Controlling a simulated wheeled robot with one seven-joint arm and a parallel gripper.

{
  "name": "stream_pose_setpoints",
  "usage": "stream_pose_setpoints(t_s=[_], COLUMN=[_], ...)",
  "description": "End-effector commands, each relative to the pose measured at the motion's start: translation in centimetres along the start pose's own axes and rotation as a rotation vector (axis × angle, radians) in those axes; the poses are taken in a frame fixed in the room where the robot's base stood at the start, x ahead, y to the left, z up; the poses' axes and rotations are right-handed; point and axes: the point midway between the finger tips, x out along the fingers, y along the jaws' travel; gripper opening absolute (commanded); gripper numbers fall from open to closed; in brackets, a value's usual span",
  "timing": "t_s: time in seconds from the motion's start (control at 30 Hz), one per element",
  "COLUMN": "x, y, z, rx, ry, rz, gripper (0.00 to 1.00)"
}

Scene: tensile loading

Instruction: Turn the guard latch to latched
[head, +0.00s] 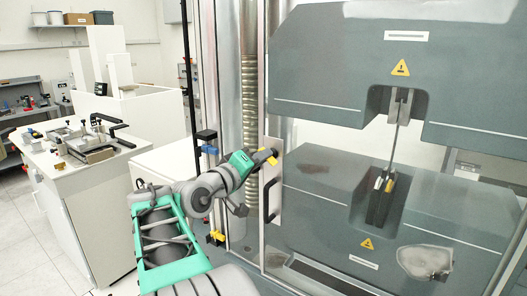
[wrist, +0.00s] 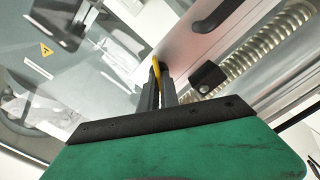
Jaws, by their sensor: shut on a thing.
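The guard latch (head: 272,155), a small yellow lever, sits at the upper end of the metal plate (head: 274,178) on the edge of the clear guard door. My gripper (head: 260,156) reaches it from the left and is shut on it. In the wrist view a yellow strip of the latch (wrist: 156,64) shows between the dark fingers (wrist: 160,85). The fingers hide most of it there. I cannot tell its exact turn angle.
A black door handle (head: 269,201) stands just below the latch. Behind the guard is the testing machine (head: 320,65) with a specimen (head: 393,138) in its grips. A side bench (head: 62,172) with fixtures is at left.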

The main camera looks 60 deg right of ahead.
Motion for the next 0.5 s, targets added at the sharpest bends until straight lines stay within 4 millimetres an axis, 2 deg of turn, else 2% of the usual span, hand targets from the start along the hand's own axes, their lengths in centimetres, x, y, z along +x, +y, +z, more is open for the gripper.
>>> stream_pose_setpoints(t_s=[0.5], x=[-0.02], y=[-0.25], z=[-0.01], rx=[-0.447], ry=[-0.001], rz=[-0.006], gripper=[0.0])
